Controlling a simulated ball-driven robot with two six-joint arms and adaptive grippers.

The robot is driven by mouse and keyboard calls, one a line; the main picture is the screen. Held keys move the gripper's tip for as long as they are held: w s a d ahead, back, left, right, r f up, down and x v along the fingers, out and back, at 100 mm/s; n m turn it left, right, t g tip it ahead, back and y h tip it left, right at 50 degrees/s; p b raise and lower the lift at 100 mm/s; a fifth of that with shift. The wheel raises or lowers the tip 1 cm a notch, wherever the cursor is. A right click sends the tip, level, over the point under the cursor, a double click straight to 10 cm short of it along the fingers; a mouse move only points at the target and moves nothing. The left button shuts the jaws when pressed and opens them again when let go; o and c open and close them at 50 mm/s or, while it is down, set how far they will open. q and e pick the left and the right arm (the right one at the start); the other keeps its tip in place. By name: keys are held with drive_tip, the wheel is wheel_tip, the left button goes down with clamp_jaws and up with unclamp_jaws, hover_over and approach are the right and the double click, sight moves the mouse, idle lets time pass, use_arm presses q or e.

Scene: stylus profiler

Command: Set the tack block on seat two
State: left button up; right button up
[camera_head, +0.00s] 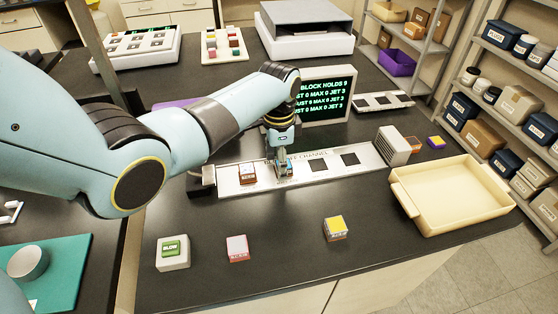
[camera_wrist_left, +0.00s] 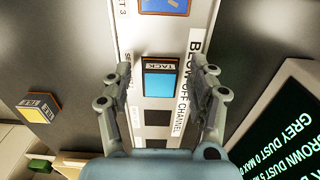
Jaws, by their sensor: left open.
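The tack block (camera_wrist_left: 160,83) has a blue top and a label reading TACK. It is on the blow-off channel (camera_head: 370,178), a pale strip with a row of square places, at the second place from the left in the head view. My left gripper (camera_wrist_left: 160,92) is over it, open, with one finger on each side of the block. In the head view my left gripper (camera_head: 284,166) partly hides the block. A brown-sided block (camera_head: 247,175) is left of it on the strip. Two dark empty squares (camera_head: 318,164) (camera_head: 350,159) are to its right.
A cream tray (camera_head: 454,192) stands at the right. In front of the strip are a yellow-topped block (camera_head: 336,229), a pinkish block (camera_head: 237,248) and a green BLOW button (camera_head: 172,251). A screen (camera_head: 325,97) with green text stands behind the strip.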

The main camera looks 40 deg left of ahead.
use_arm(q)
wheel_tip(320, 180, up, 3)
drive_tip(key=shift+f+p, duration=0.2)
drive_tip(key=shift+p, duration=0.7)
drive_tip(key=shift+r, duration=1.95)
wheel_tip(320, 180, up, 12)
